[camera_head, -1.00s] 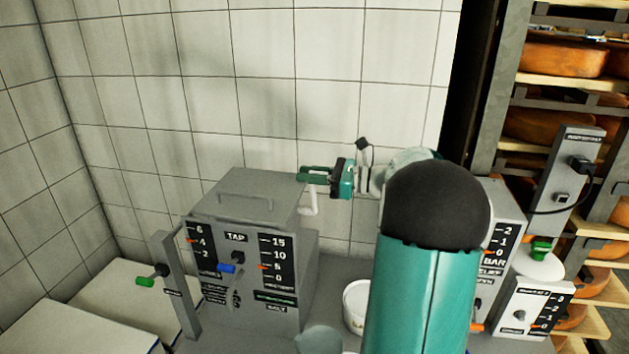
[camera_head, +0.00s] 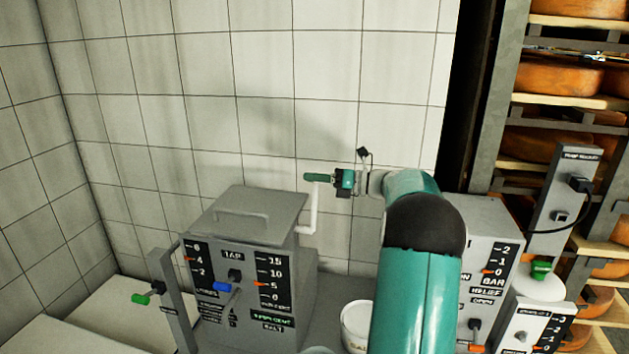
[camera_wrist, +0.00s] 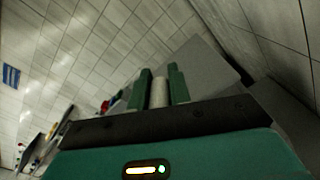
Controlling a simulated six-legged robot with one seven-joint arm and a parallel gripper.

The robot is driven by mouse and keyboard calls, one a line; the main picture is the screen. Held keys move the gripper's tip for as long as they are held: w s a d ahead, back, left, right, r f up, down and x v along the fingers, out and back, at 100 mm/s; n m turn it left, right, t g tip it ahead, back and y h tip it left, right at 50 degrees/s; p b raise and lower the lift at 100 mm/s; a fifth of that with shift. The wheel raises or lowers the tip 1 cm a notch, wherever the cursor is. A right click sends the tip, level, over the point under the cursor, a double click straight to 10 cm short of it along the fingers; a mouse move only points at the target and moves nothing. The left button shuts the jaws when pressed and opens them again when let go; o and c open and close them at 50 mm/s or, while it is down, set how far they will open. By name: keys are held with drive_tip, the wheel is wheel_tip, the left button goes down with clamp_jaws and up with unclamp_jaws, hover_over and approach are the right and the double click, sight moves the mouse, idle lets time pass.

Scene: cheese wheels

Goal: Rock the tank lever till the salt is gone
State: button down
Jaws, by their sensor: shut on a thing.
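The grey brine tank (camera_head: 235,255) stands on the bench left of centre, with a lidded top and a front panel. A white cranked lever (camera_head: 314,215) rises from its right side. My gripper (camera_head: 322,178) is at the lever's upper end, above and right of the tank. In the wrist view its green fingers (camera_wrist: 161,88) are shut on a pale round grip (camera_wrist: 159,93) of the lever. The panel's right scale (camera_head: 272,281) reads 15 to 0, with an orange pointer near 5.
A green-handled lever (camera_head: 148,297) stands left of the tank, and a blue tap handle (camera_head: 222,286) is on its front. A white bucket (camera_head: 356,322) sits right of the tank. A grey pressure unit (camera_head: 492,240) and cheese shelves (camera_head: 560,100) are at right.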

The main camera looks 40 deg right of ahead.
drive_tip(key=shift+w+d+f, duration=0.2)
drive_tip(key=shift+w+d, duration=0.05)
drive_tip(key=shift+d, duration=0.05)
drive_tip(key=c, duration=1.3)
unclamp_jaws()
drive_tip(key=shift+w+d+f, duration=0.1)
drive_tip(key=shift+f, duration=0.05)
drive_tip(key=v, duration=1.4)
